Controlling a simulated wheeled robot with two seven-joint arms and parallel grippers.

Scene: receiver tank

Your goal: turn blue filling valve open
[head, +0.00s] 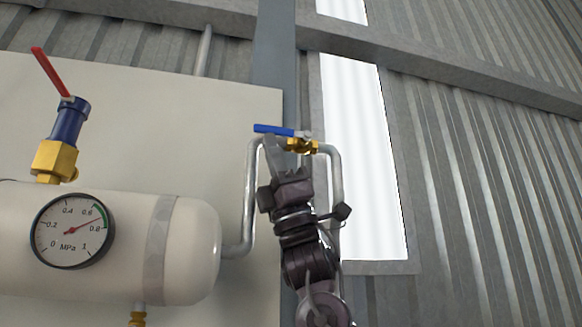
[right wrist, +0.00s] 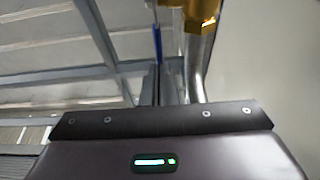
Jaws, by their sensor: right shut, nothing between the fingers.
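The blue filling valve handle (head: 273,130) points left from its brass valve body (head: 301,146), roughly level, at the top of a bent grey pipe. In the right wrist view the blue handle (right wrist: 157,45) is a thin upright strip beside the brass body (right wrist: 202,12). My right gripper (head: 277,146) is shut and empty, its fingers pointing up just below the handle. Whether the fingertips touch the handle I cannot tell. My left gripper is not in view.
A white tank (head: 185,250) with a pressure gauge (head: 73,229) stands at the left. A red-handled valve (head: 52,72) rises on top of it. The grey pipe (head: 249,195) passes close beside my right arm. A steel post (head: 274,60) stands behind.

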